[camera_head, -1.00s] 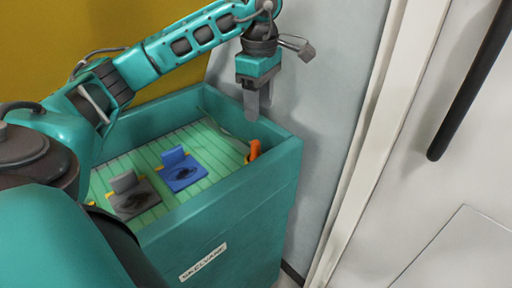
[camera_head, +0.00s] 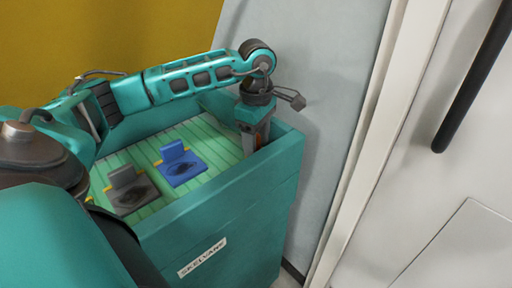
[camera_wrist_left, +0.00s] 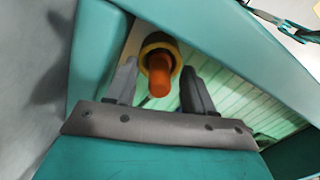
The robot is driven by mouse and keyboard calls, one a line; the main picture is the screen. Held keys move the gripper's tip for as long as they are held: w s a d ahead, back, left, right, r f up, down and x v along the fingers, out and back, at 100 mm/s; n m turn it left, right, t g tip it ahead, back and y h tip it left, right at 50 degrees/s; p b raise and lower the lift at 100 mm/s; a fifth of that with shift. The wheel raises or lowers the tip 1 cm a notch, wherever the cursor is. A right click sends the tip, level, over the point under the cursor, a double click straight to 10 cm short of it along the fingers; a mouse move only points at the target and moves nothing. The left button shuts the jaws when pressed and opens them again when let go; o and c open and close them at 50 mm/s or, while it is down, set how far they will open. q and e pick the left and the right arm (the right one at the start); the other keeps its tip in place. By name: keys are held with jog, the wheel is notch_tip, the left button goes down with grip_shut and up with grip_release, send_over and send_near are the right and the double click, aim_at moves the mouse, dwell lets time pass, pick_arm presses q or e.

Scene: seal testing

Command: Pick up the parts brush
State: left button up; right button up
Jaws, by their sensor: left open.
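The parts brush shows as an orange handle (camera_wrist_left: 160,77) with a dark and yellow collar around its far end, in the left wrist view. It stands at the right corner of the teal bin (camera_head: 225,215). My left gripper (camera_head: 254,145) is open and points down inside that corner. In the left wrist view its two grey fingers (camera_wrist_left: 160,84) are on either side of the handle, with gaps visible on both sides. In the head view the gripper hides most of the brush. The brush's lower end is hidden. My right gripper is not in view.
A blue block-like part (camera_head: 182,167) and a grey one (camera_head: 128,192) sit on the green slatted floor of the bin. The bin's walls stand close around my left gripper. A grey wall panel (camera_head: 325,110) rises behind the corner.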

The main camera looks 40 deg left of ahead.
pick_arm(q)
jog(key=c, duration=0.6)
grip_shut()
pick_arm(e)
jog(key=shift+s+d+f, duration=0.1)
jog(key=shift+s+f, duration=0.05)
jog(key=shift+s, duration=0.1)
pick_arm(q)
jog(key=shift+r, duration=0.15)
